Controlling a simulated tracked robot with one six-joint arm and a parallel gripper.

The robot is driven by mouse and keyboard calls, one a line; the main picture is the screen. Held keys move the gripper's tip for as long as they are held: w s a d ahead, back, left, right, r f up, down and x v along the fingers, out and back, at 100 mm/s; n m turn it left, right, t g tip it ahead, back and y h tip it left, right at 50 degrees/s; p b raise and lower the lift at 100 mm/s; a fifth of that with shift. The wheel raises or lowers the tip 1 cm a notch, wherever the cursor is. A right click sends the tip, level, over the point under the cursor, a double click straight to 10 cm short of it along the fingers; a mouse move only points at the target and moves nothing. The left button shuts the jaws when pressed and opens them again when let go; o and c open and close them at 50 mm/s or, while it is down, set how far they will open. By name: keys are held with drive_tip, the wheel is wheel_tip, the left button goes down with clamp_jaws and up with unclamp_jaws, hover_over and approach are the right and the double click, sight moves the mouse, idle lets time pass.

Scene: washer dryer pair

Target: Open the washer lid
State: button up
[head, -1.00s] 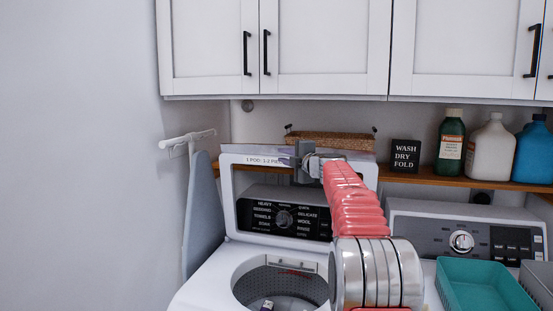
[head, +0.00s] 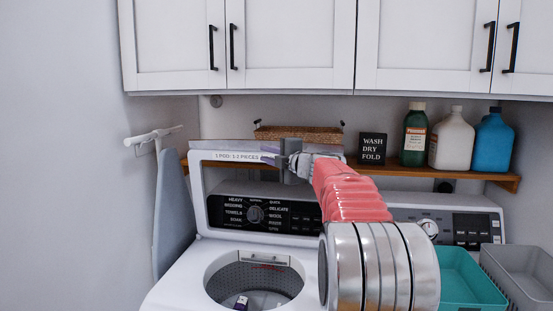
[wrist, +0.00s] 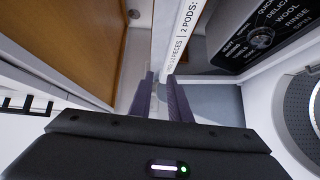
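The washer lid (head: 200,200) stands raised, nearly upright, behind the round drum opening of the white washer (head: 180,290). A label strip runs along its top edge. My gripper (head: 283,160) is at the right part of that top edge, with its fingers pointing left. In the wrist view, the two dark purple fingers (wrist: 162,95) are apart, with a gap between them. The labelled lid edge (wrist: 172,50) lies in line with this gap. Whether the fingers touch the lid is unclear. My arm hides the lid's right end in the head view.
A wooden shelf (head: 400,172) behind holds a basket (head: 298,133), a sign (head: 372,148) and bottles (head: 452,138). White cabinets (head: 290,45) hang above. A teal bin (head: 470,280) and grey bin (head: 520,275) are at right. An ironing board (head: 172,210) stands left.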

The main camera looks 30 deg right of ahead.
drive_tip(key=shift+s+d, duration=0.1)
drive_tip(key=shift+s, duration=2.45)
drive_tip(key=shift+c, duration=0.2)
drive_tip(key=shift+r, duration=0.25)
drive_tip(key=shift+c, duration=1.4)
drive_tip(key=a+r+m+h, duration=0.1)
drive_tip(key=s+a+r+m+h, duration=0.1)
drive_tip(key=a+m, duration=0.1)
drive_tip(key=s+a+m+h, duration=0.1)
drive_tip(key=m, duration=0.1)
drive_tip(key=shift+s+a+r, duration=0.2)
drive_tip(key=shift+a+r, duration=0.05)
drive_tip(key=shift+r, duration=0.15)
clamp_jaws()
drive_tip(key=s+a+f+m+g, duration=0.4)
drive_tip(key=s+a+f, duration=0.5)
drive_tip(key=s, duration=0.3)
drive_tip(key=s+a+f+m+g+y, duration=0.1)
drive_tip(key=s+a+f+m+g, duration=0.3)
drive_tip(key=s+a+f, duration=0.6)
drive_tip(key=s+a+f+m+g+y, duration=0.1)
drive_tip(key=s+a+f+m+g, duration=0.3)
drive_tip(key=s+a+f, duration=0.5)
drive_tip(key=s+f+m, duration=0.1)
drive_tip(key=s+f, duration=0.2)
drive_tip(key=s, duration=0.3)
drive_tip(key=shift+a, duration=0.3)
drive_tip(key=shift+s, duration=0.15)
